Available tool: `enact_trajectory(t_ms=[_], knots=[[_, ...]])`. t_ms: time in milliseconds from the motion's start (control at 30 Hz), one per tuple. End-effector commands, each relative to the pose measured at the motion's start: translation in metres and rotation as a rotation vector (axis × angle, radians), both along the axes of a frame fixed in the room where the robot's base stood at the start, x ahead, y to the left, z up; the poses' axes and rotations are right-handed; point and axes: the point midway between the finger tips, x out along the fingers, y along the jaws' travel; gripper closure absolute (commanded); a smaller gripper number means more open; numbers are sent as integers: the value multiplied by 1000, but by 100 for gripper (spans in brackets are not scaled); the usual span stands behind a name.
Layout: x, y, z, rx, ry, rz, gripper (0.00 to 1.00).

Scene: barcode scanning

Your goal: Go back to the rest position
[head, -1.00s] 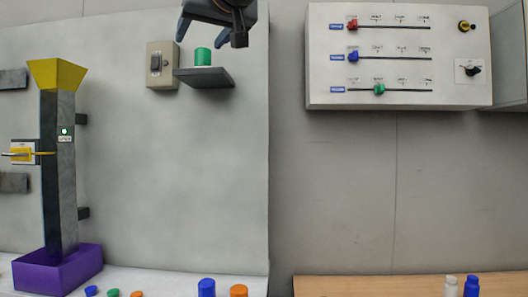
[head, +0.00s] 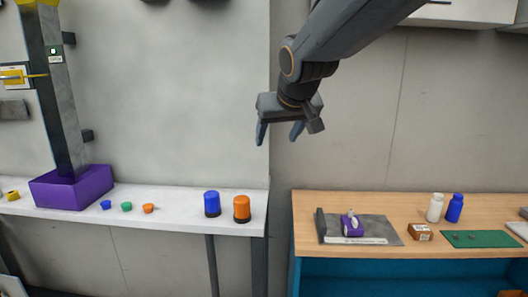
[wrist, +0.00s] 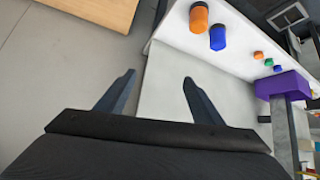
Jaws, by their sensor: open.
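My gripper (head: 280,133) hangs in the upper middle of the head view, fingers pointing down, in front of the wall and above the gap between the two tables. Its fingers are apart with nothing between them. The wrist view also shows the open, empty fingers (wrist: 156,90), with the wall and floor beyond. My arm reaches in from the upper right of the head view.
A white table (head: 180,222) at left holds a blue cylinder (head: 212,204), an orange cylinder (head: 242,209), small caps and a purple-based column (head: 75,187). A wooden table (head: 370,207) at right holds two bottles, a small box (head: 420,232) and a green mat (head: 478,239).

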Motion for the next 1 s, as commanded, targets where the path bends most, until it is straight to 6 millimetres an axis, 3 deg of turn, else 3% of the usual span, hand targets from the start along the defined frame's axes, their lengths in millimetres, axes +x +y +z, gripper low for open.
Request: enact_trajectory(t_ms=[33,100,300,500,600,700,1000], knots=[[-9,-19,-32,-14,59,-25,39],[-25,-41,-71,-31,137,-55,39],[-93,-103,-176,-59,372,-143,39],[-176,-144,-251,-60,585,-219,39],[-207,-155,-271,-54,655,-242,39],[-225,-159,-282,-51,696,-255,39],[-232,-161,-286,-49,712,-258,39]])
